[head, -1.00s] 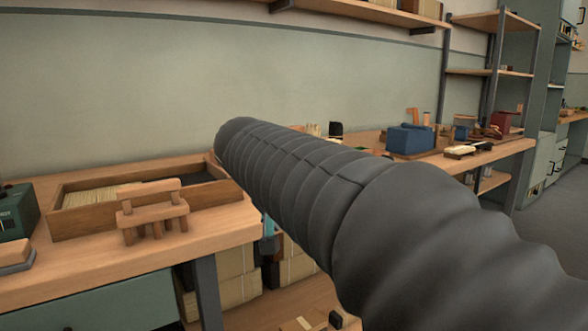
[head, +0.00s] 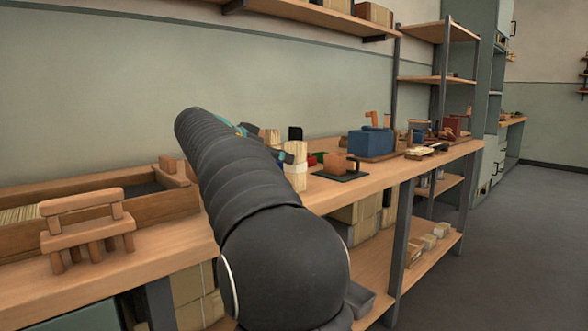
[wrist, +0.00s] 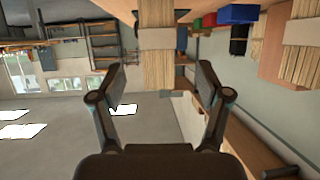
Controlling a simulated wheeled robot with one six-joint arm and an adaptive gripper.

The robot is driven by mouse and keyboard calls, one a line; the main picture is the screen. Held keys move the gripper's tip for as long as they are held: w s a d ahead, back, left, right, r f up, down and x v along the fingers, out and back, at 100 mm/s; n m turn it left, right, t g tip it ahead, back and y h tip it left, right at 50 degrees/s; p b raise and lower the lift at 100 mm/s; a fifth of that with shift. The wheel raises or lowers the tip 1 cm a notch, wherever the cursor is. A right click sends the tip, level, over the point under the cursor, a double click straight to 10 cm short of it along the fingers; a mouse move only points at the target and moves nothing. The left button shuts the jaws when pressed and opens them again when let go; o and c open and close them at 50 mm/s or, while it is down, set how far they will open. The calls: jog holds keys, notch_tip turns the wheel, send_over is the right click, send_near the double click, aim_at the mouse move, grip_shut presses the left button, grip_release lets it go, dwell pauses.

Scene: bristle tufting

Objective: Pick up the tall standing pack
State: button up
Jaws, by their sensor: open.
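The tall pack (head: 296,165) is a bundle of pale bristles with a light paper band. It stands upright near the front edge of the wooden bench in the head view, just right of my arm. In the wrist view, which looks upside down, the banded pack (wrist: 157,68) is centred ahead of my gripper (wrist: 162,88). My two fingers are open, one on each side of its free end, with gaps on both sides. I cannot tell how deep it is between them. My arm hides most of the gripper in the head view.
A second bristle pack (wrist: 297,50) is at the right in the wrist view. A dark plate with an orange-brown block (head: 338,164) and a blue box (head: 371,142) are farther along the bench. A small wooden stool-like stand (head: 88,230) and a wooden tray (head: 160,208) are left.

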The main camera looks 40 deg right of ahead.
aim_at(296, 161)
jog(key=shift+x, duration=3.8)
jog(key=shift+s+d+r, duration=0.1)
jog(key=shift+r, duration=0.05)
jog(key=shift+c, duration=0.2)
jog(key=c, duration=1.3)
jog(key=shift+o, duration=0.2)
jog(key=shift+r, duration=0.1)
